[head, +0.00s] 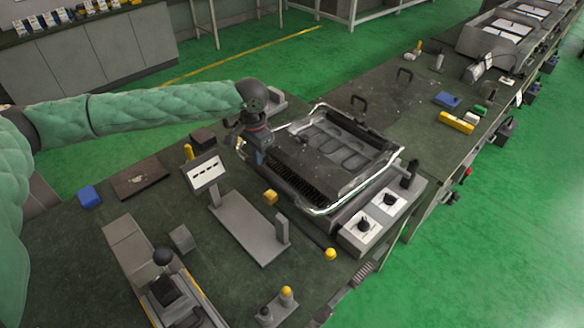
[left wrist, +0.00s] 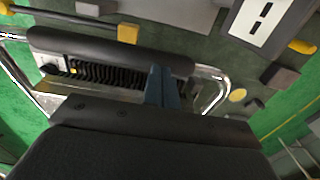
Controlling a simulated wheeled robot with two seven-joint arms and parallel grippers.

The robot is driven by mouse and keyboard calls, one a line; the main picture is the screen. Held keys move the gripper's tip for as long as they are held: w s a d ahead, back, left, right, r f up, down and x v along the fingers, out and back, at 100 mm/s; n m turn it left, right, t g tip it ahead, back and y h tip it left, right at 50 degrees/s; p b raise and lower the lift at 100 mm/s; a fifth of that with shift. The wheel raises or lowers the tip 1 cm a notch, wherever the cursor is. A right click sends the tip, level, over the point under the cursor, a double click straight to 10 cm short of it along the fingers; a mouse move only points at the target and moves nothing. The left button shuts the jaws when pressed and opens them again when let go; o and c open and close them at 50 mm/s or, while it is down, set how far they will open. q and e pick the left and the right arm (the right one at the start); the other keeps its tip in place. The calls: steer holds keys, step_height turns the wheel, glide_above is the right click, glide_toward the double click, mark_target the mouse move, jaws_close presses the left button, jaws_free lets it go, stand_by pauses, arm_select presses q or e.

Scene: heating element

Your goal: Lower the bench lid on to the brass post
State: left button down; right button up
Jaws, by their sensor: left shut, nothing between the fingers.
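The bench unit has a dark slab-like lid (head: 318,165) inside a chrome tube frame (head: 392,160). It looks near flat; I cannot tell its exact tilt. A dark rounded bar (left wrist: 110,50) runs along the frame's near side in the left wrist view, with black ribs (left wrist: 110,76) beside it. My left gripper (head: 260,157) is at the lid's left corner, its blue fingers (left wrist: 163,88) shut and empty, close to the bar. Whether they touch it is unclear. A round brass-coloured top (left wrist: 237,95) shows beside the chrome tube, possibly the post. My right gripper is out of view.
A lever box (head: 165,285) is nearer me.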

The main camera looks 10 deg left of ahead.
arm_select(q)
steer(key=shift+f, duration=0.55)
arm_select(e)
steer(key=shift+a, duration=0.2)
arm_select(q)
steer(key=shift+f, duration=0.55)
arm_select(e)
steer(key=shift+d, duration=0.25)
arm_select(q)
steer(key=shift+f, duration=0.4)
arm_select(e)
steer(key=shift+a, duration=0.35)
arm_select(q)
steer(key=shift+f, duration=0.2)
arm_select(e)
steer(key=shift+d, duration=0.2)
